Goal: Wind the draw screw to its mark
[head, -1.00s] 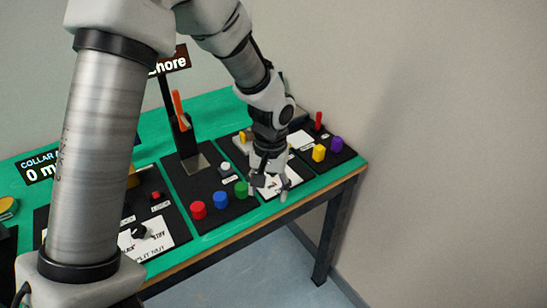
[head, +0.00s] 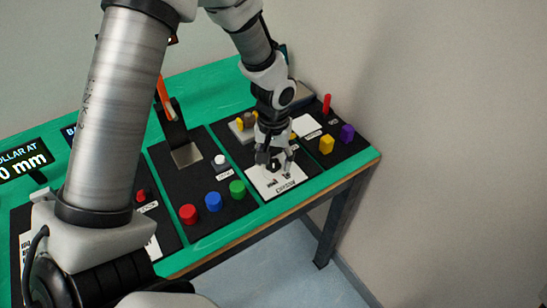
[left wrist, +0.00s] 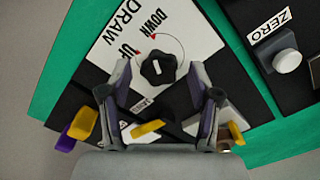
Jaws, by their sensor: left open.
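The draw screw's black knob (left wrist: 158,68) has a white pointer line and sits on a white card (left wrist: 185,22) marked DRAW, UP and DOWN. A thin arc with red marks surrounds the knob. My left gripper (left wrist: 160,72) is open, with one finger on each side of the knob in the left wrist view; I cannot tell if they touch it. In the head view my left gripper (head: 276,166) points down over the same card (head: 270,184) and partly hides the knob. My right gripper is out of view.
Red (head: 188,214), blue (head: 213,201) and green (head: 237,189) buttons stand left of the card. A white ZERO button (left wrist: 287,61) is nearby. A yellow block (head: 326,144), purple block (head: 347,133) and red post (head: 327,104) stand to the right, near the green table's edge (head: 371,158).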

